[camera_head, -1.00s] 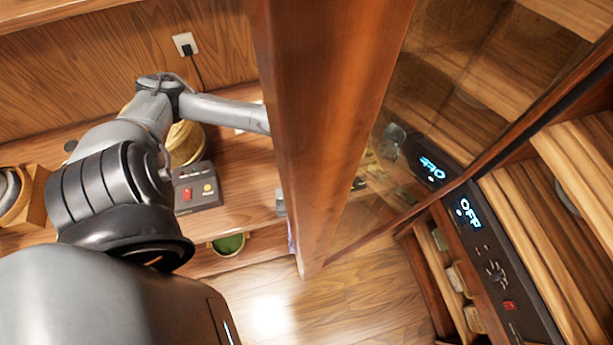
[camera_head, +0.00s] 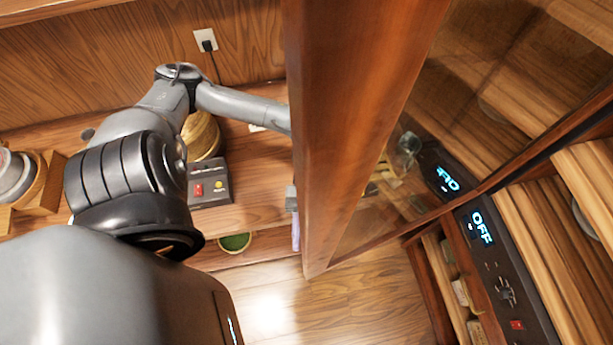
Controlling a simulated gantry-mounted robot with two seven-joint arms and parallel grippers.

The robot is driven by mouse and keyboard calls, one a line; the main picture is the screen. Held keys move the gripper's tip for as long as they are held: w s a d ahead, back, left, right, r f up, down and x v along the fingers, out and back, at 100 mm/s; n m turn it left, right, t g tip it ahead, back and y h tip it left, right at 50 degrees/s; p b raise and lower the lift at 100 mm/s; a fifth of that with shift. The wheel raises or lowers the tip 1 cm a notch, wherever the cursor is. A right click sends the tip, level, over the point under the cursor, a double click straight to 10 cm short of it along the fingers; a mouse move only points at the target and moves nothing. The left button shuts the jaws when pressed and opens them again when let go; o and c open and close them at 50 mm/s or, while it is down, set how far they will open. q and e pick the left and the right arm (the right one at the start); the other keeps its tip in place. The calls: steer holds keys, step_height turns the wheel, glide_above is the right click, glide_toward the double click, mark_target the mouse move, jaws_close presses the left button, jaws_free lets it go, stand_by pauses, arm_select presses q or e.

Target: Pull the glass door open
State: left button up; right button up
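The glass door (camera_head: 455,110) stands ajar, its thick wooden frame edge (camera_head: 350,130) crossing the middle of the head view. The pane reflects the cabinet's shelves and its panel. My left arm comes in from the left and reaches behind the door's frame. The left gripper is hidden behind that frame, so I cannot see whether it touches the door. My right gripper is not in view.
The cabinet's control panel (camera_head: 505,285) reads OFF at the right, beside wooden slat shelves (camera_head: 540,240). On the left counter stand a small box with a red switch (camera_head: 209,184), a round golden container (camera_head: 201,137) and stacked discs (camera_head: 14,176). Wooden floor (camera_head: 330,310) is clear below.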

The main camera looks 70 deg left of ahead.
arm_select(q)
steer(key=b+v, duration=0.6)
steer(key=v, duration=0.4)
steer(key=shift+w+a, duration=0.15)
steer(key=shift+a, duration=0.25)
